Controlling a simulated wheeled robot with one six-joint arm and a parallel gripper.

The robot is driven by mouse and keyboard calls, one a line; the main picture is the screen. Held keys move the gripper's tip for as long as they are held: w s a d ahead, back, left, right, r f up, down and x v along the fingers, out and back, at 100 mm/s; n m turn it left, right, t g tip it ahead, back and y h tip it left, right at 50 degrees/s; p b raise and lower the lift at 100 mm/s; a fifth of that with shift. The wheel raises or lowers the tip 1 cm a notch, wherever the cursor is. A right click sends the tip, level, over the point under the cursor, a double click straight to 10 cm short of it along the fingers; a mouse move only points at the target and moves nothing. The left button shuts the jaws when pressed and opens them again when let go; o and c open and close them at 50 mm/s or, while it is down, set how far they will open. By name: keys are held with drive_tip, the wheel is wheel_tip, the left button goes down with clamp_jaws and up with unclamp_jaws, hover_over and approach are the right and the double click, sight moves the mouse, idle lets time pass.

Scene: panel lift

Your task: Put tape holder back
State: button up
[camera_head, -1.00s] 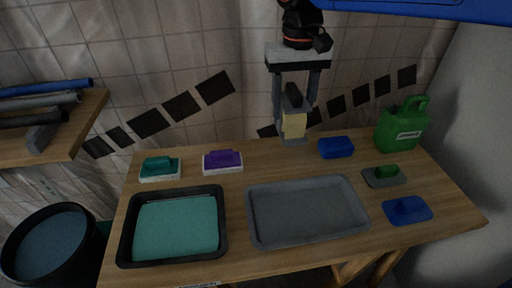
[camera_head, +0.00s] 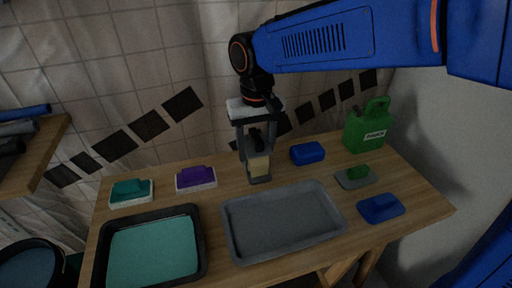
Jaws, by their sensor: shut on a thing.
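The tape holder (camera_head: 259,166), as far as I can tell, is the grey piece with a black part on top and a beige block on its front. It is upright, between the fingers of my gripper (camera_head: 257,147). My gripper points down and is shut on it. Its foot shows against the back middle of the wooden table (camera_head: 208,202), behind the grey tray. I cannot tell whether it touches the tabletop.
The grey tray (camera_head: 283,222) and a black tray of teal liquid (camera_head: 197,268) lie in front. Teal (camera_head: 131,190) and purple (camera_head: 196,177) blocks stand left.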

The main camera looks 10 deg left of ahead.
drive_tip(key=o, duration=1.1)
wheel_tip(320, 180, up, 12)
drive_tip(key=shift+r, duration=0.1)
